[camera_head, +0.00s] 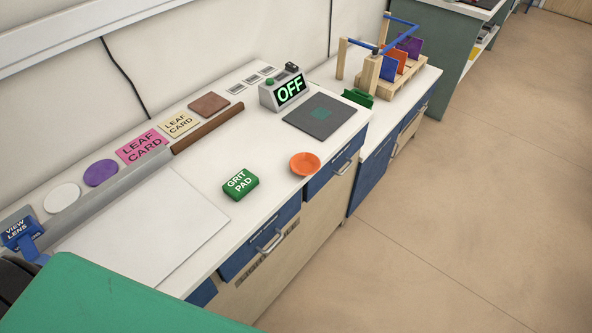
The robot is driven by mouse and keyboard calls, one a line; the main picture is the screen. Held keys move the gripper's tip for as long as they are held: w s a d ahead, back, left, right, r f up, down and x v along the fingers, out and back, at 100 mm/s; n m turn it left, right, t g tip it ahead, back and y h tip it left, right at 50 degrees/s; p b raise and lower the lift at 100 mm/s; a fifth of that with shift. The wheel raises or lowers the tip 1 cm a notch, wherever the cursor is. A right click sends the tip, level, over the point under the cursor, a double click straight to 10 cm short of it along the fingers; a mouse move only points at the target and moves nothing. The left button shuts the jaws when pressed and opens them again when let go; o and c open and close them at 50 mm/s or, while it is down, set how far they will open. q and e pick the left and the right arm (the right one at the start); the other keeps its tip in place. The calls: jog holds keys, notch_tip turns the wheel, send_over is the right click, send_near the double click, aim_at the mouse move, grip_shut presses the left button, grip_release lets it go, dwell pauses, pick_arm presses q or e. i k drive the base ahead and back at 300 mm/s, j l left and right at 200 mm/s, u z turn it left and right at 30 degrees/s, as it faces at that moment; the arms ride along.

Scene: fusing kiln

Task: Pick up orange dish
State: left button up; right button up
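The orange dish (305,164) is a small, shallow round dish. It sits on the white worktop (262,150) close to the front edge, above the blue drawers, with nothing touching it. The green grit pad (240,185) lies to its left, a short gap away. Neither of my grippers shows in this view.
A grey box reading OFF (290,91) stands behind the dish. Leaf cards (142,147), discs and a brown bar (208,128) line the back. A wooden rack (392,65) holds coloured sheets. A large green surface (130,300) blocks the lower left. Floor at right is clear.

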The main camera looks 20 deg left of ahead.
aim_at(305, 164)
jog(key=u, duration=0.4)
jog(key=i+l+u, duration=0.1)
jog(key=u, duration=0.3)
jog(key=l+u, duration=0.1)
jog(key=u, duration=0.3)
jog(key=l+u, duration=0.1)
jog(key=u, duration=0.3)
jog(key=i+l+u, duration=0.1)
jog(key=l+u, duration=0.35)
jog(key=l, duration=0.35)
jog(key=l+u, duration=0.4)
jog(key=l, duration=0.35)
jog(key=k+l+u, duration=0.2)
jog(key=l+u, duration=0.25)
jog(key=l, duration=0.3)
